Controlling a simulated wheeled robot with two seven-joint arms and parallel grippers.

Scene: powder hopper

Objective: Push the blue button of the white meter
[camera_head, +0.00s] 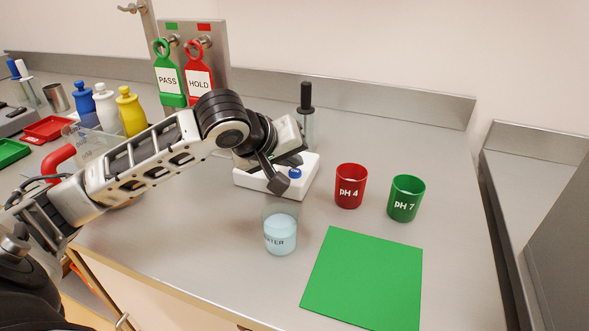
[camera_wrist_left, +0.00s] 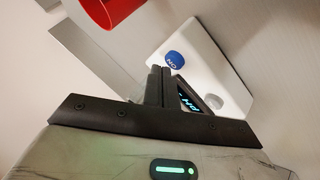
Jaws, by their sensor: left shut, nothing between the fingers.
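The white meter (camera_head: 311,175) stands on the bench in the middle, partly hidden by my left gripper in the head view. Its blue button (camera_head: 295,173) shows just right of the fingertips; it is also in the wrist view (camera_wrist_left: 174,60), marked ON. My left gripper (camera_head: 279,187) is shut and empty. In the wrist view its closed fingertips (camera_wrist_left: 160,71) appear close beside the blue button and partly cover the dark pH display (camera_wrist_left: 188,98). I cannot tell whether they touch the meter. A grey button (camera_wrist_left: 214,101) lies beyond the display. My right gripper is not in view.
A water beaker (camera_head: 280,232) stands just in front of the meter. A red pH 4 cup (camera_head: 351,186) and green pH 7 cup (camera_head: 406,198) stand to its right. A dark-topped probe (camera_head: 306,98) rises behind. A green mat (camera_head: 365,280) lies front right.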

